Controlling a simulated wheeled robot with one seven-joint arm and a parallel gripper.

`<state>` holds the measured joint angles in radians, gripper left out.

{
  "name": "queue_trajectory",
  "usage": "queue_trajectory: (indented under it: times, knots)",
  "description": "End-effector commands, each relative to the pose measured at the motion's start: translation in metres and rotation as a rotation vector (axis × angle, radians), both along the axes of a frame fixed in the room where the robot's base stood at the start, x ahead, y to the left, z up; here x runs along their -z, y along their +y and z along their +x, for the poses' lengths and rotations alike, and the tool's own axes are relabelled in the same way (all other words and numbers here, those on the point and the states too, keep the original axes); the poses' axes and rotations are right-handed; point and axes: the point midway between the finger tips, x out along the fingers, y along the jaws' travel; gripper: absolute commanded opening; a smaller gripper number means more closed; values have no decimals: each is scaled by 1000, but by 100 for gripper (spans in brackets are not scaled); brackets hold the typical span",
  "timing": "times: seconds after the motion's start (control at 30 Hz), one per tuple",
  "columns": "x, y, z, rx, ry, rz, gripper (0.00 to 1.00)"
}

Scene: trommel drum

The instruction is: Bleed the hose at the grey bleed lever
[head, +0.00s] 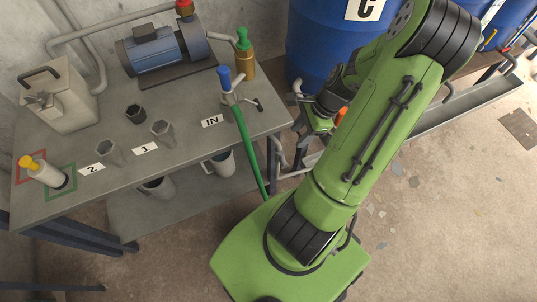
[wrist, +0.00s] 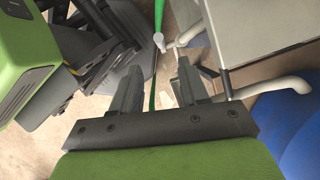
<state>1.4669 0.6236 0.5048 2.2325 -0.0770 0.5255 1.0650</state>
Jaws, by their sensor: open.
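The green hose (head: 246,142) runs from a pale grey fitting with a blue top (head: 224,78) at the table's IN label, over the front edge and down behind my green base. A small grey lever-like part (head: 256,103) sticks out right of that fitting; I take it for the bleed lever. In the wrist view, a pale grey rounded part (wrist: 160,42) lies beyond my fingertips, beside the green hose (wrist: 158,14); I cannot tell whether it is the lever. My gripper (wrist: 158,76) is open, with nothing gripped. In the head view my arm partly hides it, right of the table.
The grey table (head: 190,165) carries a pump motor (head: 155,52), a green-topped brass bottle (head: 244,55), grey cups, a grey can (head: 58,95) and a yellow-capped bottle (head: 42,172). A blue drum (head: 312,45) stands close behind my arm. White pipes lie near the gripper.

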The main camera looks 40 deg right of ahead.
Motion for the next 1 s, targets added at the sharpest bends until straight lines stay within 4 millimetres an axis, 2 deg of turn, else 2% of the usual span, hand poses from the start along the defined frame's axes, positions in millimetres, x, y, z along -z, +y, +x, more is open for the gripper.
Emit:
queue_trajectory:
  times: [0.3, 0.53, 0.7, 0.97, 1.0]
  knots:
    - [77, 27, 15, -9, 2, 5, 44]
    - [124, 44, 25, -9, 3, 3, 44]
    - [137, 49, 29, -7, 2, 0, 44]
    - [137, 49, 30, -7, 2, -3, 44]
    - [137, 49, 30, -7, 2, -3, 38]
